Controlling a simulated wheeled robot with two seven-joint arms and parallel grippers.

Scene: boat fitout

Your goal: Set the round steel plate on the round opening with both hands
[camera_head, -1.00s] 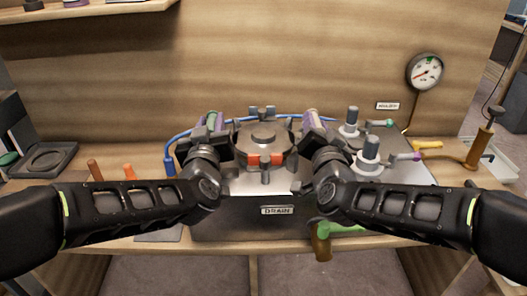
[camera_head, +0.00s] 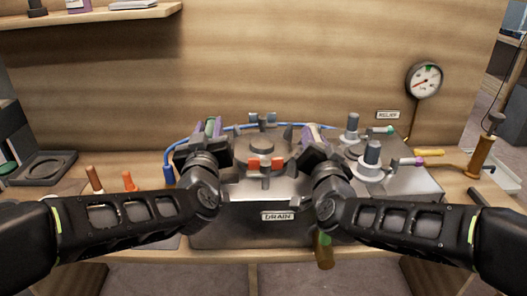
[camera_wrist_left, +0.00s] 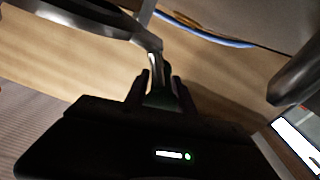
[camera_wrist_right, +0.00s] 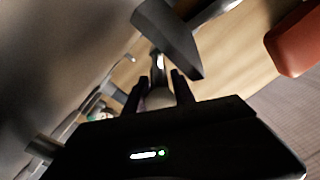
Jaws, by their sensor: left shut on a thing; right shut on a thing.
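The round steel plate (camera_head: 261,147), with a raised hub in its middle, is level over the top of the grey box labelled DRAIN (camera_head: 240,238). The round opening is hidden under it, and I cannot tell whether the plate touches the rim. My left gripper (camera_head: 214,141) is at the plate's left side, shut on a handle of it; the left wrist view shows the fingers (camera_wrist_left: 160,92) around a thin steel part. My right gripper (camera_head: 312,143) is at the right side, shut on the other handle; its fingers (camera_wrist_right: 160,88) show in the right wrist view.
An orange-red clamp (camera_head: 265,163) stands in front of the plate and a grey one (camera_head: 263,119) behind. Valves with grey posts (camera_head: 371,154) stand close to the right. A blue hose (camera_head: 170,172) curves around the left and back. A gauge (camera_head: 425,80) hangs on the back wall.

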